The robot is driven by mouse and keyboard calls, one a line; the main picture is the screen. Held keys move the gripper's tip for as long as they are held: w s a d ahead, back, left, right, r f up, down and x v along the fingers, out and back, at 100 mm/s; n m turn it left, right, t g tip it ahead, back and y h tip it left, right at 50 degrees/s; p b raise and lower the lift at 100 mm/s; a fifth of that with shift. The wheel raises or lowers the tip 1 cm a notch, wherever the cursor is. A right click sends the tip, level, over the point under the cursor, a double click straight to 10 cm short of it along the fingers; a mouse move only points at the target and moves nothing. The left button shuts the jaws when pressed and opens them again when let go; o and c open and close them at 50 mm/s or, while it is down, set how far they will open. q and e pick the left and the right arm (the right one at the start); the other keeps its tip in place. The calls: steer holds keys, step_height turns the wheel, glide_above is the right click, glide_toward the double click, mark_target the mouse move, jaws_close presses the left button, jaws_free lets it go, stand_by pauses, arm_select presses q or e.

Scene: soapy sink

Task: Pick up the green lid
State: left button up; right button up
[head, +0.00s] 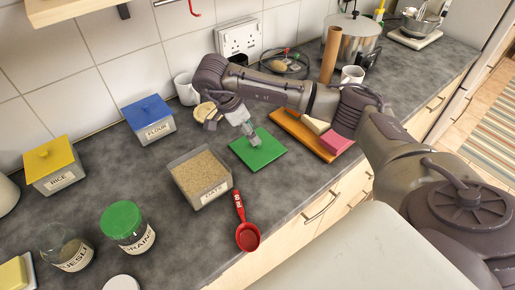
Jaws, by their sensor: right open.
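A flat, square green lid (262,154) lies on the dark worktop, to the right of an open clear container of oats (201,178). My right gripper (250,137) is open and points down at the lid's upper left part. Its fingers cover part of the lid, and I cannot tell whether they touch it. A round green lid (121,217) sits on a glass jar at the lower left. My left gripper is not in view.
A red scoop (246,234) lies in front of the oats container. An orange board (303,138) with blocks on it is right of the square lid. White mugs (186,88) and a blue-lidded flour container (150,118) stand behind. A yellow-lidded rice container (53,166) is at left.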

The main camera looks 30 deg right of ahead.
mark_target(258, 146)
steer(key=shift+f, duration=0.25)
steer(key=p+x, duration=0.2)
steer(key=x, duration=0.2)
steer(key=shift+w+d, duration=0.2)
steer(key=shift+d+f, duration=0.15)
steer(key=shift+f, duration=0.35)
steer(key=shift+c, duration=0.2)
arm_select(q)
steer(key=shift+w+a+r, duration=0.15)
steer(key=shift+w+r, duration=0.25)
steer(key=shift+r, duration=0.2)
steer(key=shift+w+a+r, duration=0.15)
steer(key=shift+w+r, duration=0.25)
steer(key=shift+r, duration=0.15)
arm_select(e)
jaws_close()
